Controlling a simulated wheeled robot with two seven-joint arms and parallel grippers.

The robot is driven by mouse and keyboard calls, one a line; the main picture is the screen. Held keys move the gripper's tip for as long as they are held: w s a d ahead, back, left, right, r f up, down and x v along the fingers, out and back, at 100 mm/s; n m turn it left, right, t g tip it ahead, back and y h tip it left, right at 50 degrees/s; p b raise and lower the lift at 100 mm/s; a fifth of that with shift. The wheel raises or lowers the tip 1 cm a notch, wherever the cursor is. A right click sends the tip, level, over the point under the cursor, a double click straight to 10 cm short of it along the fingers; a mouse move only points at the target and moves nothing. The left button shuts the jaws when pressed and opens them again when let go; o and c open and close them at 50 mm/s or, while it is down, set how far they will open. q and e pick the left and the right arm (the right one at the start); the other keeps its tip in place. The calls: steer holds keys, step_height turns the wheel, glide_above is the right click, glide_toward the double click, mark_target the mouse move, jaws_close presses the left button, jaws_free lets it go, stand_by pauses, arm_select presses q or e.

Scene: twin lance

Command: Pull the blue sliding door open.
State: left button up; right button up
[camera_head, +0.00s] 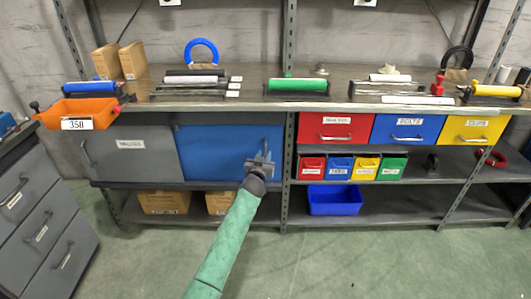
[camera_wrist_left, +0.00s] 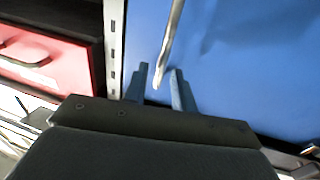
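The blue sliding door (camera_head: 212,150) fills the right half of the cabinet under the bench, with its right edge near the grey upright post. It also fills most of the left wrist view (camera_wrist_left: 235,70). A metal bar handle (camera_wrist_left: 172,40) stands on the door. My left gripper (camera_head: 262,163) is at the right side of the door, at the handle. In the left wrist view its two fingers (camera_wrist_left: 160,88) are apart, with the handle's end showing between them. I cannot tell whether either finger touches it. My right gripper is in neither view.
A grey door (camera_head: 130,155) stands left of the blue one. An orange bin (camera_head: 78,108) sits at the bench's left end. Red, blue and yellow drawers (camera_head: 338,127) are right of the post. A blue tray (camera_head: 334,203) lies on the lower shelf. The green floor in front is clear.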

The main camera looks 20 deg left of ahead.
mark_target(265, 152)
arm_select(q)
steer(key=shift+w+a, duration=0.15)
steer(key=shift+w, duration=1.5)
steer(key=shift+c, duration=0.3)
jaws_close()
